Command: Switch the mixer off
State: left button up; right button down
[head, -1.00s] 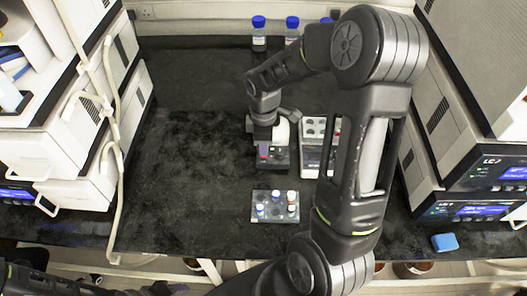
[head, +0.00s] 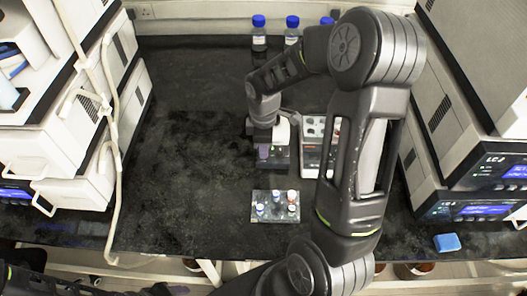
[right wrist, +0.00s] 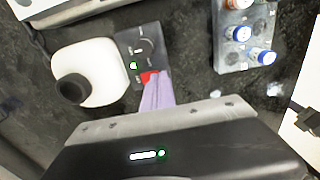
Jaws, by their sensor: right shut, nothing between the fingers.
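The mixer (head: 283,131) stands on the dark bench, mostly behind my right arm in the head view. In the right wrist view its white body (right wrist: 102,66) has a black round part, and its dark panel (right wrist: 133,45) carries a knob, a lit green light (right wrist: 134,65) and a red switch (right wrist: 149,76). My right gripper (head: 263,153) is shut and empty, with its purple fingertips (right wrist: 154,86) at the red switch, partly covering it. I cannot tell whether they touch. Part of my left arm shows at the bottom left; its gripper (head: 165,290) is cut off at the edge.
A small rack (head: 262,216) with several capped vials stands in front of the mixer. A white-topped device (head: 311,165) stands to the mixer's right. Blue-capped bottles (head: 259,34) line the back. A blue block (head: 447,242) lies at right. The bench left of the mixer is clear.

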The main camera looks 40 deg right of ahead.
jog(key=shift+f, duration=0.3)
jog(key=shift+r, duration=0.15)
jog(key=shift+r+p, duration=1.75)
jog(key=shift+r, duration=0.65)
